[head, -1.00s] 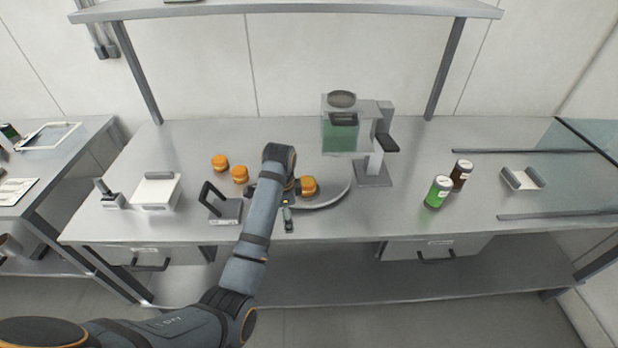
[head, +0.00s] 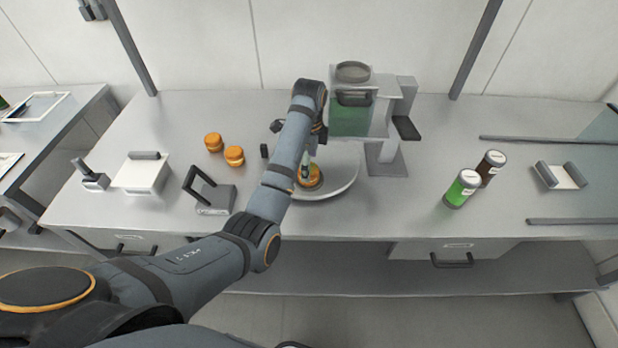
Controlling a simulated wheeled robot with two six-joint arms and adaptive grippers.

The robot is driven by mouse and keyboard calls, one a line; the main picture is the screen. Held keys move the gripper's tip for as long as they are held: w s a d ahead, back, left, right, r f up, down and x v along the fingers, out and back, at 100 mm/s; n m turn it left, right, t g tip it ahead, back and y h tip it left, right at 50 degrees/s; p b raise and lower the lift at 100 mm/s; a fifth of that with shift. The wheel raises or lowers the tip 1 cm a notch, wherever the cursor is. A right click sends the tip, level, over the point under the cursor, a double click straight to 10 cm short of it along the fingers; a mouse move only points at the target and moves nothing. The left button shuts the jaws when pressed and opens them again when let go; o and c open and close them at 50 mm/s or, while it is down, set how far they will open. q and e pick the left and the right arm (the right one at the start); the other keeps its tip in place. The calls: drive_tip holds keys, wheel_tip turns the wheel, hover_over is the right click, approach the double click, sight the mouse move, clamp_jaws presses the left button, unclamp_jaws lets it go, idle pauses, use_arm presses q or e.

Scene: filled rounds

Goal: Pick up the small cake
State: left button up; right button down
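Three small orange round cakes show. One cake (head: 310,181) is on the pale round plate (head: 346,184) below the dispensing machine, partly hidden by my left gripper. Two more cakes stand on the bench to the left, the farther one (head: 213,142) and the nearer one (head: 234,156). My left gripper (head: 285,157) is over the left part of the plate, its fingers spread apart. One finger overlaps the plate's cake in the picture; I cannot tell whether it touches. Much of the gripper is hidden behind my forearm. My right gripper is not in view.
The machine (head: 350,115) with a green-filled hopper stands behind the plate. The bench between plate and bottles is clear.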

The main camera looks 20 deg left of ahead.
use_arm(q)
drive_tip(key=shift+s+a+f+p, duration=0.1)
drive_tip(key=shift+f+p, duration=0.15)
drive_tip(key=shift+f, duration=0.4)
drive_tip(key=shift+s+a+f+p, duration=0.1)
drive_tip(key=shift+f+p, duration=0.1)
drive_tip(key=shift+f, duration=0.4)
drive_tip(key=shift+d+f, duration=0.1)
drive_tip(key=shift+f, duration=0.1)
drive_tip(key=shift+c, duration=4.2)
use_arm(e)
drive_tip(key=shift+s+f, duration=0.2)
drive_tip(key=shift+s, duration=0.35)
